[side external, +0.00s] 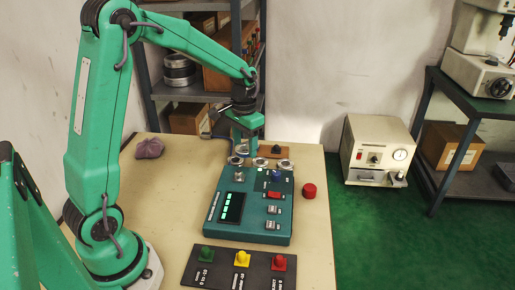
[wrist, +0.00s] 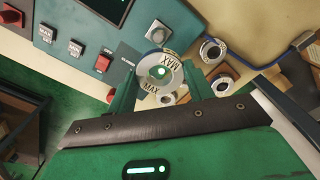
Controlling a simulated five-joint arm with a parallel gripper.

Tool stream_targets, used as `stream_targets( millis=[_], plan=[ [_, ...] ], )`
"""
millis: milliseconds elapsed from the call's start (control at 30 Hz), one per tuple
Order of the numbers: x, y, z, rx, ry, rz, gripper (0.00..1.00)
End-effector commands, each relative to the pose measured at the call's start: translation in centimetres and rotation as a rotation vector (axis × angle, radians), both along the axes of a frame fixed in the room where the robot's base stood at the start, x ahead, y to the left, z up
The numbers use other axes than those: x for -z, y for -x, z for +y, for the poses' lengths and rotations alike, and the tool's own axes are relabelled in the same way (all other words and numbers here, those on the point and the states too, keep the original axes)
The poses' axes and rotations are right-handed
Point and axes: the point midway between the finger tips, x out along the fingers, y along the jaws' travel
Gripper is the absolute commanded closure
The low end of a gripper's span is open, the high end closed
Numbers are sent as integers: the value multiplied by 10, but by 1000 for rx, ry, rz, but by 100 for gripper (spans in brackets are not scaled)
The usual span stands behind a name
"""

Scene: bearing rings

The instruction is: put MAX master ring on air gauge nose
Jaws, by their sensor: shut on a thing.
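The MAX master ring (wrist: 171,64) is a pale metal ring with MAX lettering, held between the two green fingers of my gripper (wrist: 160,84). In the side view the ring (side external: 236,161) is small, below my gripper (side external: 243,146), at the back edge of the teal air gauge box (side external: 250,205). Green with a bright spot shows through the ring's hole. A silver round piece on the gauge (wrist: 158,33), which looks like the nose, lies beyond the ring in the wrist view and apart from it there. It also shows in the side view (side external: 239,174).
A panel with green, yellow and red knobs (side external: 240,270) is in front. A purple cloth (side external: 149,148) lies at the left.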

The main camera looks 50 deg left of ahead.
Motion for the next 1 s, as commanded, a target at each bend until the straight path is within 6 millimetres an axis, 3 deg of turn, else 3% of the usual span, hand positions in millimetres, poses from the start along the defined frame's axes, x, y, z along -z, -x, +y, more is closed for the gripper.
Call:
stream_targets(
  millis=[300, 667, 1000],
  plan=[
    [2, 25, 1, 0, 0, -1, 79],
    [7, 25, 1, 0, 0, -1, 79],
    [30, 25, 1, 0, 0, 0, 79]
  ],
)
